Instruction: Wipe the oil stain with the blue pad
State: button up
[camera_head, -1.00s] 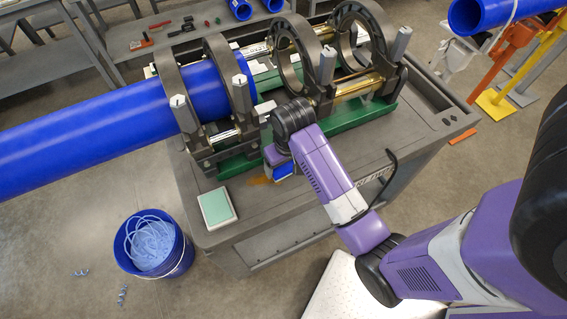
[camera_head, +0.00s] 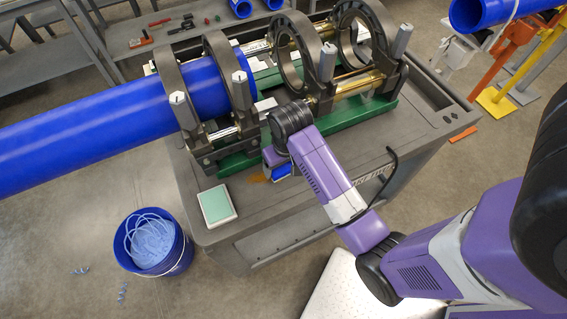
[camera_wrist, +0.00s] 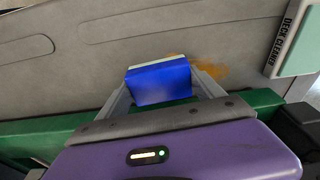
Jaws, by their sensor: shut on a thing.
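The blue pad (camera_wrist: 159,83) is held between the fingers of my gripper (camera_wrist: 165,95) in the wrist view, with a pale layer along its far edge. In the head view a small part of the blue pad (camera_head: 282,171) shows beside my wrist; the fingers are mostly hidden by my arm. The orange-brown oil stain (camera_wrist: 208,72) lies on the grey cart top (camera_wrist: 120,55), just right of and beyond the pad in the wrist view. In the head view the stain (camera_head: 258,179) shows left of the pad. I cannot tell whether the pad touches the cart top.
A green-topped deck cleaner box (camera_head: 217,205) lies at the cart's front left corner. The fusion machine's green base (camera_head: 240,163) and dark clamp rings (camera_head: 285,60) stand close behind, holding a blue pipe (camera_head: 90,128). A blue bucket (camera_head: 155,243) stands on the floor.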

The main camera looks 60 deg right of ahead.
aim_at(255, 181)
jog(key=shift+w+a+r, duration=0.15)
jog(key=shift+w+a, duration=0.2)
jog(key=shift+a, duration=0.2)
jog(key=shift+w+a+f, duration=0.1)
jog(key=shift+w+a, duration=0.85)
jog(key=shift+a, duration=0.45)
jog(key=shift+w+a+f, duration=0.1)
jog(key=shift+w+a, duration=0.85)
jog(key=shift+a, duration=0.5)
jog(key=shift+w+a, duration=0.95)
jog(key=shift+a, duration=0.45)
jog(key=shift+s+d, duration=0.1)
jog(key=shift+s+d, duration=0.7)
jog(key=shift+d, duration=0.35)
jog(key=shift+s+d+r, duration=0.1)
jog(key=shift+s+d, duration=0.4)
jog(key=shift+d, duration=0.25)
jog(key=shift+s+d, duration=0.5)
jog(key=shift+d, duration=0.25)
jog(key=shift+s+d+r, duration=0.1)
jog(key=shift+s+d, duration=0.4)
jog(key=shift+d, duration=0.25)
jog(key=shift+s+d+f, duration=0.1)
jog(key=shift+s+d, duration=0.45)
jog(key=shift+d, duration=0.25)
jog(key=shift+s+d+f, duration=0.1)
jog(key=shift+s+d, duration=0.45)
jog(key=shift+d, duration=0.25)
jog(key=shift+r, duration=3.05)
